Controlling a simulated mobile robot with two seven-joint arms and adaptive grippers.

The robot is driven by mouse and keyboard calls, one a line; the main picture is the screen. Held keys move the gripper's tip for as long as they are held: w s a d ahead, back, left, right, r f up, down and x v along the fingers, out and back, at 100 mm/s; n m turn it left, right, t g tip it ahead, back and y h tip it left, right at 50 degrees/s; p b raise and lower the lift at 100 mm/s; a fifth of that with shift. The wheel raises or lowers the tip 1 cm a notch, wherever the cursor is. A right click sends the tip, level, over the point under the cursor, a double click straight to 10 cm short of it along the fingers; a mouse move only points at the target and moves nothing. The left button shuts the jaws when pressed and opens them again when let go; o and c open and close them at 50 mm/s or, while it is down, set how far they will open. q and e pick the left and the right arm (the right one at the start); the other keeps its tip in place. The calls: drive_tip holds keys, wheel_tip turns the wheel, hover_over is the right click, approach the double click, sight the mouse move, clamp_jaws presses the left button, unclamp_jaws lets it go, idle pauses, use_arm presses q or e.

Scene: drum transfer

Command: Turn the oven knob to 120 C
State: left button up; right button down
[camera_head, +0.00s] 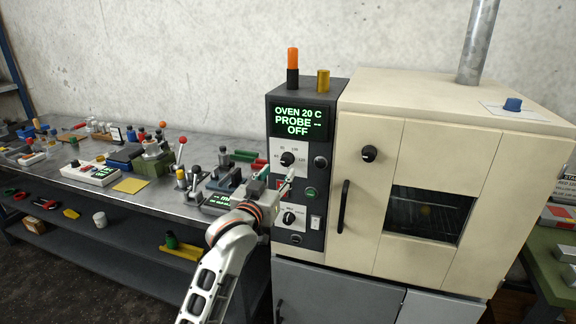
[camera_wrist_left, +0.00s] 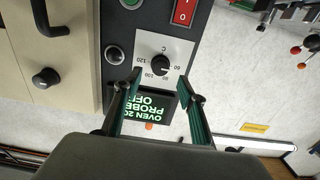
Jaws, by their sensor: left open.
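The oven knob (camera_head: 287,159) is a black dial on a white plate on the dark control panel (camera_head: 318,172), with temperature numbers around it. The display above it reads OVEN 20 C, PROBE --, OFF. My left gripper (camera_head: 284,184) is open, just below and in front of the knob, and partly covers the panel. In the left wrist view the knob (camera_wrist_left: 160,66) lies between and beyond the two open fingers (camera_wrist_left: 160,77), apart from them as far as I can tell. The knob's exact pointer setting is too small to read surely.
A second dial (camera_head: 290,217), a green button (camera_head: 310,193) and a white rocker switch (camera_head: 315,223) are lower on the panel. The cream oven (camera_head: 420,150) with a door handle (camera_head: 343,206) stands right. A cluttered bench (camera_head: 120,205) with levers is left.

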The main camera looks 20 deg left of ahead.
sight(285, 163)
use_arm(q)
drive_tip(key=w, duration=0.7)
drive_tip(key=c, duration=1.1)
